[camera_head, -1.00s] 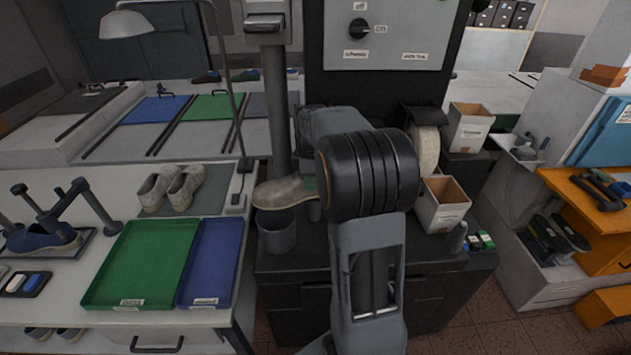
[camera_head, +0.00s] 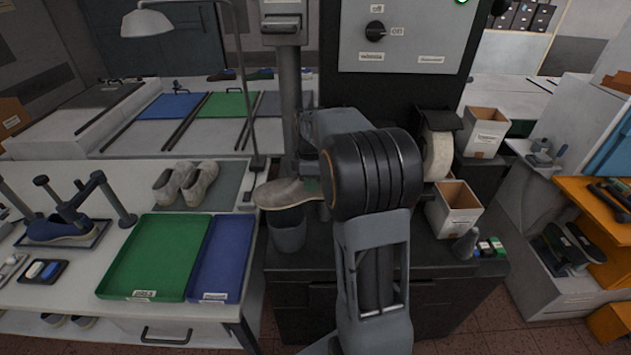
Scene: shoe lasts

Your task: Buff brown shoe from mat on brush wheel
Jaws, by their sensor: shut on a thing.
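A tan-brown shoe (camera_head: 287,194) is held at the left of my arm, toe to the left, above a grey bin. My gripper (camera_head: 318,178) is shut on its heel end and is mostly hidden behind my dark wrist. A pale wheel (camera_head: 437,155) sits under a black hood at the right of the machine, apart from the shoe. My arm hides the part of the machine left of it, so I cannot tell whether the shoe touches anything there.
The grey bin (camera_head: 287,232) stands below the shoe. Open cartons (camera_head: 454,211) stand right of my arm. A green tray (camera_head: 150,255) and a blue tray (camera_head: 222,260) lie empty on the left table. A lamp pole (camera_head: 245,80) and a machine column (camera_head: 291,90) rise behind.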

